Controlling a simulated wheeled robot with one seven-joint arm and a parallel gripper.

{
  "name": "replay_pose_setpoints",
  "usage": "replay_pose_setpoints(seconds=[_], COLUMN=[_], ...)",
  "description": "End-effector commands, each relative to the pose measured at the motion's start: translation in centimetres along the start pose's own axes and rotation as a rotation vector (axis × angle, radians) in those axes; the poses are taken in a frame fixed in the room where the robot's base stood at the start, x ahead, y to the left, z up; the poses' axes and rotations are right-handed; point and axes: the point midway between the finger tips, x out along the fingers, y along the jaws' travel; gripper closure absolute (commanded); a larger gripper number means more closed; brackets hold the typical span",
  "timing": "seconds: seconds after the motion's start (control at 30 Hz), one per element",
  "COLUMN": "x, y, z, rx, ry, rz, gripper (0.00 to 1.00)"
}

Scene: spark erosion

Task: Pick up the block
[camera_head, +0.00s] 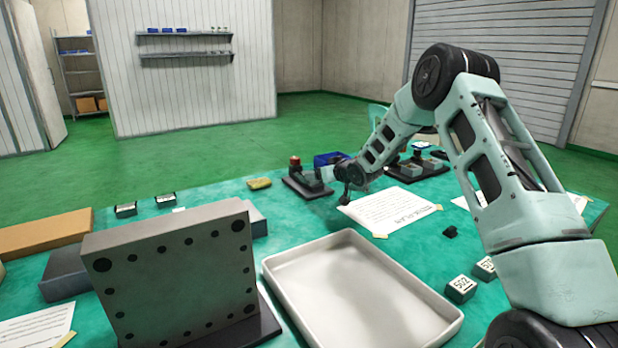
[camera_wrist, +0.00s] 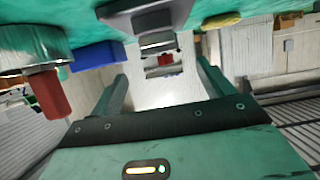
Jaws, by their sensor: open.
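Several small dark green blocks with white labelled tops lie on the green table in the head view. One block (camera_head: 461,289) is right of the tray, with another block (camera_head: 485,268) behind it. Two more, a block (camera_head: 125,210) and a block (camera_head: 166,200), lie at the back left; which one is meant, I cannot tell. In the wrist view my gripper (camera_wrist: 162,72) is open and empty, with the fixture (camera_wrist: 150,18) ahead.
A white tray (camera_head: 275,268) stands front centre, beside a large grey drilled plate (camera_head: 175,275). A blue bin (camera_head: 328,158), a yellow piece (camera_head: 260,183) and paper sheets (camera_head: 385,210) lie at the back. A red part (camera_wrist: 50,95) is close on the wrist view's left.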

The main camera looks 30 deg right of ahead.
Motion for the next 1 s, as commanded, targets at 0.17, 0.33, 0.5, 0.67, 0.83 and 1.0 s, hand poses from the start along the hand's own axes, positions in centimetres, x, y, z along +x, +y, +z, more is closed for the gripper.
replay_pose_setpoints(seconds=[0.17,0.33,0.5,0.67,0.83,1.0], x=[3.1,4.3,5.5,7.7,9.2,9.6], y=[-0.1,0.0,-0.1,-0.1,-0.1,-0.1], z=[0.0,0.0,-0.1,-0.1,-0.1,-0.1], rx=[0.001,0.002,0.0,0.001,0.001,0.0], ry=[0.0,-0.001,0.0,0.0,0.0,-0.001], rz=[-0.001,0.0,-0.001,0.0,0.0,0.0], gripper=[0.2,0.2,0.2,0.2,0.2,0.2])
